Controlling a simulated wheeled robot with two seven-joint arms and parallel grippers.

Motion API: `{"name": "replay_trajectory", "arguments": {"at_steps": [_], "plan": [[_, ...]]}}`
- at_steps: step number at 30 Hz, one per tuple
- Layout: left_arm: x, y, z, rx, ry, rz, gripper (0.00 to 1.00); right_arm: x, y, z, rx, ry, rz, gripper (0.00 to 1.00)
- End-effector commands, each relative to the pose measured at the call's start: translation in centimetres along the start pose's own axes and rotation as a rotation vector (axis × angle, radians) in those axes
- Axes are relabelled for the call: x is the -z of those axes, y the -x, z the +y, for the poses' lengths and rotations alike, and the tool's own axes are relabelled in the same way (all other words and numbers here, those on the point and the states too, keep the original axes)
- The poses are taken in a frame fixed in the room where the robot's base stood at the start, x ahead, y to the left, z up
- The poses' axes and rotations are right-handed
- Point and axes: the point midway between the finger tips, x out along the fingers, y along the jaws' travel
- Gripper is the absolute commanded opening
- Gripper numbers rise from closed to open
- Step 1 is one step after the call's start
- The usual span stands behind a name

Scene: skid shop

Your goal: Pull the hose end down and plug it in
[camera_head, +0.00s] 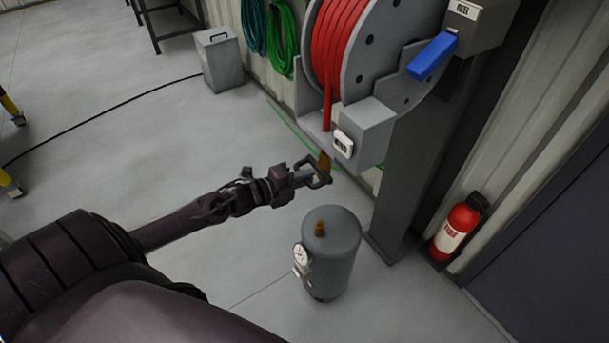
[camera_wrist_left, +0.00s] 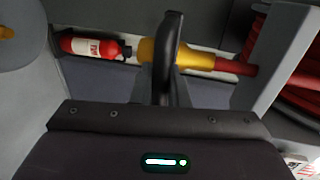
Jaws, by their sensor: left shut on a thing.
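The red hose (camera_head: 327,112) hangs from the reel (camera_head: 382,60) and ends in a brass-coloured hose end (camera_head: 324,161). My left gripper (camera_head: 321,179) is shut on the hose end, just below the reel's grey outlet box. In the left wrist view the yellow hose end (camera_wrist_left: 204,60) lies behind a dark finger (camera_wrist_left: 168,62), with the red hose (camera_wrist_left: 238,68) running right from it. The grey tank (camera_head: 335,265) stands upright below the gripper, apart from it, with a brass fitting (camera_head: 320,227) on top. The fitting partly shows at the left wrist view's edge (camera_wrist_left: 6,32). My right gripper is out of view.
A grey post (camera_head: 405,190) carries the reel and a blue lever (camera_head: 432,56). A red fire extinguisher (camera_head: 457,229) stands by the wall at right. A grey box (camera_head: 219,60) and a black cable (camera_head: 110,110) lie on the floor at left. Floor around the tank is clear.

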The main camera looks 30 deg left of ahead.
Motion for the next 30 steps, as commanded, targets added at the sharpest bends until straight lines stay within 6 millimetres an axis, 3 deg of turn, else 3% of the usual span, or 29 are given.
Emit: {"name": "replay_trajectory", "arguments": {"at_steps": [1, 15, 22, 30], "plan": [[0.1, -0.5, 3.4, -0.014, 0.004, -0.001, 0.00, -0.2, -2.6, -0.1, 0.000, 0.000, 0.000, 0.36], [0.1, -3.5, 18.5, -0.022, 0.006, 0.000, 0.00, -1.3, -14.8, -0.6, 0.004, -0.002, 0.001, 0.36], [0.2, -4.4, 23.2, -0.021, 0.006, 0.001, 0.00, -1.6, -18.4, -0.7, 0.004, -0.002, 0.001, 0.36], [0.2, -4.8, 25.4, -0.021, 0.006, 0.001, 0.00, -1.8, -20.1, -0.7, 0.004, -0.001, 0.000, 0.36]]}}
